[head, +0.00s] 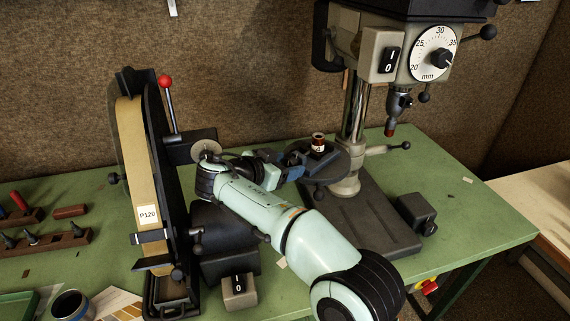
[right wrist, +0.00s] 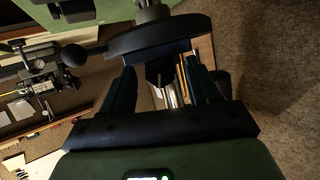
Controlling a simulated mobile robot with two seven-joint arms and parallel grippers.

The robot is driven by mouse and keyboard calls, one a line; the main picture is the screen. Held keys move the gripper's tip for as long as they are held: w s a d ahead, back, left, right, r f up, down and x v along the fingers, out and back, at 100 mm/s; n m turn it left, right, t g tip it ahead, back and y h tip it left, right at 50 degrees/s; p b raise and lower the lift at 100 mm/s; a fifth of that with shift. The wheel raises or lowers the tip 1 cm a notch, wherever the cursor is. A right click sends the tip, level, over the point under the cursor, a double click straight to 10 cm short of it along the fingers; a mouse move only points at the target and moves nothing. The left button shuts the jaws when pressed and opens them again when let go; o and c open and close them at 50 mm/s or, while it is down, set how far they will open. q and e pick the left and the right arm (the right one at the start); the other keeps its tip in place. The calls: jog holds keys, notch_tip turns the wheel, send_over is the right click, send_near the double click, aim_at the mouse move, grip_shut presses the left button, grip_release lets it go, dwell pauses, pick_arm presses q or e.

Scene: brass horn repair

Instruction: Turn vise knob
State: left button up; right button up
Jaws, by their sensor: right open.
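The small dark-blue vise (head: 297,158) sits on the round drill-press table (head: 335,168), holding or backing a small brown-and-white cylinder (head: 318,143). My right gripper (head: 284,166) reaches in from the left at the vise's near-left end. In the right wrist view its two dark fingers (right wrist: 163,88) stand apart. A small dark knob-like part (right wrist: 158,76) of the vise lies between them, with visible gaps on both sides. The vise body (right wrist: 165,54) shows just beyond the fingertips, under the dark round table. My left gripper is out of view.
A belt sander (head: 135,170) marked P120 stands left of my right arm. The drill press column (head: 356,95) rises behind the round table, with the chuck (head: 399,98) to its right. A switch box (head: 239,291) stands in front.

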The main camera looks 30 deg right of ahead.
jog(key=c, duration=1)
jog(key=shift+r+n+p, duration=0.1)
jog(key=shift+n+p, duration=0.2)
jog(key=shift+p, duration=0.1)
jog(key=shift+c, duration=0.2)
jog(key=shift+w+n+g, duration=0.1)
jog(key=shift+n+g, duration=0.2)
jog(key=o, duration=1)
jog(key=shift+o, duration=0.2)
jog(key=v, duration=1.3)
jog(key=shift+a, duration=0.25)
